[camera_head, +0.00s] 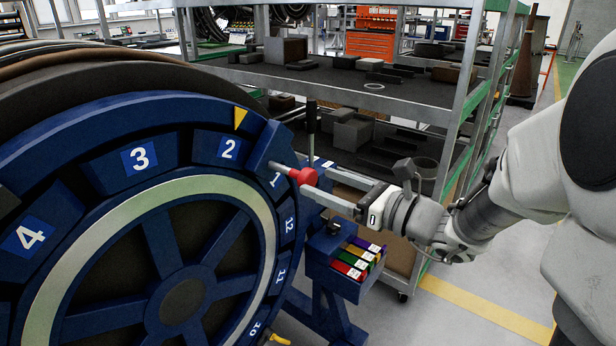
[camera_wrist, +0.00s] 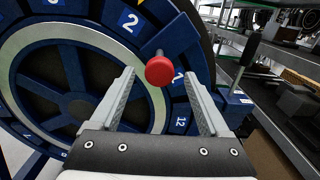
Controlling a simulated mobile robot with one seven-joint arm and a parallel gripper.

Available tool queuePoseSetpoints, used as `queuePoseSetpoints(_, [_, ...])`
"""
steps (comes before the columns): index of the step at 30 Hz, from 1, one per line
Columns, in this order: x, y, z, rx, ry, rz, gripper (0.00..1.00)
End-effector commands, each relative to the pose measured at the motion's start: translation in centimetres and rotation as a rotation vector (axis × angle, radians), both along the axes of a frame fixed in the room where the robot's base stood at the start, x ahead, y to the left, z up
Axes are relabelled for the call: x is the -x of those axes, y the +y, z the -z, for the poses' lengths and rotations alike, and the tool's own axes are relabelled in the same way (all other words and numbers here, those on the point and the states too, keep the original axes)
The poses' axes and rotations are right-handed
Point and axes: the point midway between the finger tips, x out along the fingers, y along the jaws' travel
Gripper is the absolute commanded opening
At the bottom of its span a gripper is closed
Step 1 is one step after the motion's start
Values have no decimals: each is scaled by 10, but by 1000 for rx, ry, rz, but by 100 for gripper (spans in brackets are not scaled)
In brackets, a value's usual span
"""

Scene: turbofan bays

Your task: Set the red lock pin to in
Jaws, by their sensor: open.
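The red lock pin (camera_head: 303,176) has a round red knob on a metal shaft. Its shaft enters a blue block beside the number 1 on the blue numbered wheel (camera_head: 168,113). In the wrist view the red knob (camera_wrist: 159,71) lies between and just beyond the two fingertips. My gripper (camera_head: 336,190) is open, its fingers on either side of the knob's line. In the wrist view the fingers (camera_wrist: 160,88) are spread wide with nothing held. Part of the shaft shows between knob and block; how deep it sits cannot be told.
A yellow pointer (camera_head: 240,118) sits at the wheel's rim above number 2. A blue tray with several coloured blocks (camera_head: 336,282) stands below my gripper. A grey shelf rack (camera_head: 470,105) with boxes stands behind. Open floor lies at lower right.

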Motion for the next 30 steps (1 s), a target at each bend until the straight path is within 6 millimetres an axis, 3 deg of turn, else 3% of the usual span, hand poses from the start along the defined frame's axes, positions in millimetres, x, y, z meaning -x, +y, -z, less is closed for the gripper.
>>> queuePoseSetpoints(7, [-22,28,0,0,0,-2,80])
queuePoseSetpoints(19, [-27,35,0,1,1,0,80])
queuePoseSetpoints(30, [-26,34,0,1,1,0,15])
